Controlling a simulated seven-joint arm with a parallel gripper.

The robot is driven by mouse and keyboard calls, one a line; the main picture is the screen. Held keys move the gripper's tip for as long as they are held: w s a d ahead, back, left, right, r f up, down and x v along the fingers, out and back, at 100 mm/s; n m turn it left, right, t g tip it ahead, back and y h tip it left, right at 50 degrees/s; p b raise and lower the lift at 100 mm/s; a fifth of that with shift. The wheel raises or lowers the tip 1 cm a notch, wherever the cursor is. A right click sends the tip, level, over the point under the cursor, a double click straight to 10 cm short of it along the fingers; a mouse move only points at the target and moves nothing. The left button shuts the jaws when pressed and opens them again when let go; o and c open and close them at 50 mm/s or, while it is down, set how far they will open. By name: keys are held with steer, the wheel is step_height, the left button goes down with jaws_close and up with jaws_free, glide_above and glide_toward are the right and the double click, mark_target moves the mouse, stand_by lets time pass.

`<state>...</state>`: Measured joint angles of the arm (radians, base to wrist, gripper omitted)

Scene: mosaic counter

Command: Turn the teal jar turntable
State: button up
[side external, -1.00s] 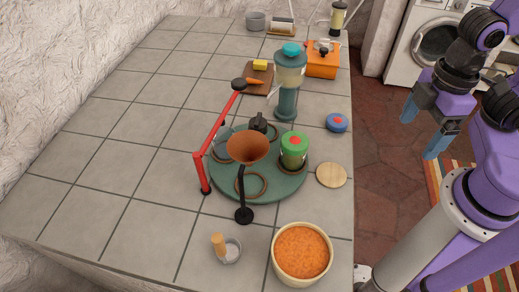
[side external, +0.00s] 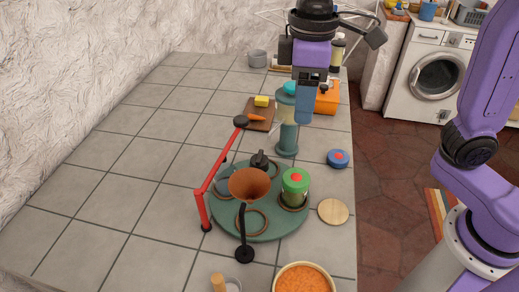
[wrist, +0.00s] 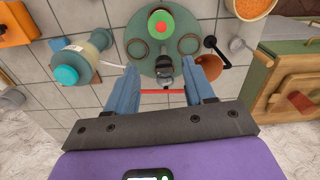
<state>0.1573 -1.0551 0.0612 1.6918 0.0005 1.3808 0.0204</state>
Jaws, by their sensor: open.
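The teal turntable (side external: 284,224) lies flat on the tiled counter and also shows in the wrist view (wrist: 163,47). On it stand a green-lidded jar with a red top (side external: 295,185) and a small black and grey piece (side external: 259,160); ring-shaped seats are around them. In the wrist view the jar (wrist: 160,22) is at the far side of the disc. My gripper (side external: 303,117) hangs above the counter, behind the turntable in the side view. Its blue fingers (wrist: 169,72) are apart with nothing held between them.
A red bar (side external: 214,178) arches at the turntable's left; a brown funnel on a black stand (side external: 249,185) rises at its front. A teal-based dispenser (side external: 287,135) stands behind. The left counter is clear.

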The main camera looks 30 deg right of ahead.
steer(key=m, duration=0.1)
glide_toward(260, 156)
step_height(260, 156, down, 9)
steer(key=shift+r, duration=0.1)
stand_by(0.9)
jaws_close()
